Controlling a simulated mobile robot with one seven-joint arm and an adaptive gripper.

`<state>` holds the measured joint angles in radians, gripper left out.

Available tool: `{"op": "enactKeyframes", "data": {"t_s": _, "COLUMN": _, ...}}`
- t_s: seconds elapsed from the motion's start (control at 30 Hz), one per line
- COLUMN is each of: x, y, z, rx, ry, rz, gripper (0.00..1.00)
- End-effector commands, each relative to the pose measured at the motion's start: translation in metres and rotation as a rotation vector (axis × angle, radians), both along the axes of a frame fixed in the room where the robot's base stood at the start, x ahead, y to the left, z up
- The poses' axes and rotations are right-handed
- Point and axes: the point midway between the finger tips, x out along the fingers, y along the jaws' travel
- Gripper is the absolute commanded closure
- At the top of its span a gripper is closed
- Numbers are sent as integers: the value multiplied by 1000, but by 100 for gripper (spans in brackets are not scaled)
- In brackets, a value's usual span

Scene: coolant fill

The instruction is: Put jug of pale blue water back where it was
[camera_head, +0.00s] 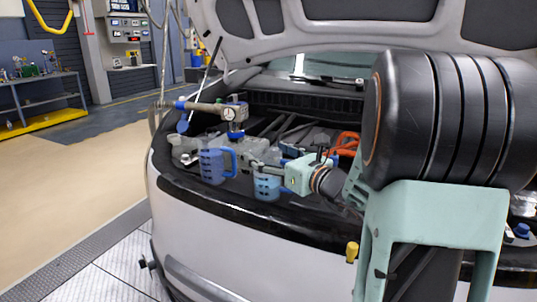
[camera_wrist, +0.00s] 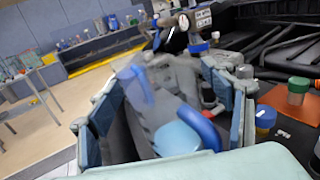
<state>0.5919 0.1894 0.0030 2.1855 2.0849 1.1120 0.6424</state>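The jug of pale blue water (camera_head: 267,187) stands upright near the front edge of the open engine bay. In the wrist view its clear body with pale blue water (camera_wrist: 177,138) and its blue handle (camera_wrist: 208,130) lie between my fingers. My gripper (camera_head: 276,168) is at the jug from the right. In the wrist view my gripper (camera_wrist: 170,95) has its fingers wide apart, on either side of the handle; I see no clear finger contact. The jug's underside contact is not clear. A second, darker blue jug (camera_head: 212,167) with a blue handle stands to the left.
A metal arm with a gauge (camera_head: 228,113) reaches over the bay behind the jugs. Orange handles (camera_head: 346,143) lie to the right. The raised hood (camera_head: 350,35) is above; the floor at left is clear.

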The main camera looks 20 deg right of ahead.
Motion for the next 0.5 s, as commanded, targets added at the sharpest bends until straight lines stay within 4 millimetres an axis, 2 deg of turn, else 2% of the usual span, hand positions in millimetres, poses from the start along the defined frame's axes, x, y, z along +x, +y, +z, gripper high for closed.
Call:
{"op": "enactKeyframes", "data": {"t_s": 0.27, "x": -3, "y": -2, "z": 5, "rx": -1, "ry": 0, "rz": -2, "gripper": 27}}
{"op": "enactKeyframes", "data": {"t_s": 0.5, "x": -48, "y": -17, "z": 6, "rx": -1, "ry": -1, "rz": -5, "gripper": 27}}
